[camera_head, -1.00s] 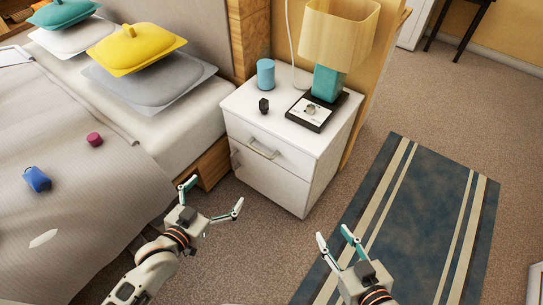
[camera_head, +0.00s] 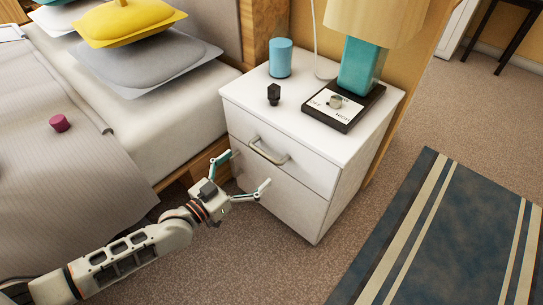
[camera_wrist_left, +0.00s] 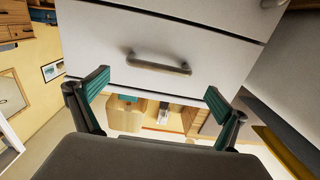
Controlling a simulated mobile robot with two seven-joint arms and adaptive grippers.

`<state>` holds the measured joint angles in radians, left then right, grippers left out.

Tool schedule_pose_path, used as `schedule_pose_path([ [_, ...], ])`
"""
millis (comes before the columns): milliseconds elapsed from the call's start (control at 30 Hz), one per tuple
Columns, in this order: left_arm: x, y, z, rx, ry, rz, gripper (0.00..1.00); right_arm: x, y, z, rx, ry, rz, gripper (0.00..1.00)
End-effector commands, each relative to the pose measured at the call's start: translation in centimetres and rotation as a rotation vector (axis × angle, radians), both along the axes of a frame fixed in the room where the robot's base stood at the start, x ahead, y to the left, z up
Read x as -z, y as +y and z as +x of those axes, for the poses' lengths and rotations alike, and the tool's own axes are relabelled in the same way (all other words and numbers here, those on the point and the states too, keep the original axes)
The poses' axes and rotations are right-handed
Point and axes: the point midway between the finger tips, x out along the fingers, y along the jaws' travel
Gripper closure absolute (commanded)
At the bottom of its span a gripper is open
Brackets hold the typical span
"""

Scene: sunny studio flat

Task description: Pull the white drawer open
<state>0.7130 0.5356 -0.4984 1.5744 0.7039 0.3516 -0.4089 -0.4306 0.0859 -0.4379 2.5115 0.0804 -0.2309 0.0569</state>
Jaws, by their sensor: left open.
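The white nightstand has two drawers. Its upper white drawer (camera_head: 300,170) is closed, with a metal bar handle (camera_head: 268,151) on its front. My left gripper (camera_head: 250,168) is open and empty in front of the nightstand, lower and left of that handle in the head view. A finger partly hides the lower drawer's handle. In the left wrist view, a bar handle (camera_wrist_left: 160,63) shows on a white drawer front (camera_wrist_left: 200,35), beyond and between the open fingers (camera_wrist_left: 155,88), apart from them. My right gripper is out of view.
On the nightstand top stand a blue cylinder (camera_head: 280,57), a small black object (camera_head: 273,94) and a teal lamp (camera_head: 362,67) on a dark base. The bed (camera_head: 150,130) is close on the left. Carpet and a blue striped rug (camera_head: 450,230) lie right.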

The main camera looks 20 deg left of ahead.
Motion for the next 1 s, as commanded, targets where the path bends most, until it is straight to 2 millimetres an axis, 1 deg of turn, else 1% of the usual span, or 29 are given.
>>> schedule_pose_path([
  [300,0.3,-1.7,4.1,0.001,0.003,-0.002,0.0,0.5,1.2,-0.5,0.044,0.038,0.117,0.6],
  [433,0.3,-2.2,5.5,0.001,0.004,-0.001,0.0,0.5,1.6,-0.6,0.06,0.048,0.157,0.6],
  [600,0.0,-2.5,6.4,0.002,0.001,0.0,0.0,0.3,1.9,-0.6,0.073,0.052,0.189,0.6],
  [867,-0.1,-2.5,6.6,0.002,0.0,0.0,0.0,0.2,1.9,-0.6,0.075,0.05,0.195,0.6],
  [900,-0.1,-2.5,6.6,0.002,0.0,0.0,0.05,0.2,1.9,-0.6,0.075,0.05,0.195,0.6],
  [967,-0.1,-2.5,6.6,0.002,0.0,0.0,0.21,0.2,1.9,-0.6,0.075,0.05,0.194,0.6],
  [1000,-0.1,-2.5,6.6,0.002,0.0,0.0,0.31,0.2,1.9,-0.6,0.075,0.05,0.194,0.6],
])
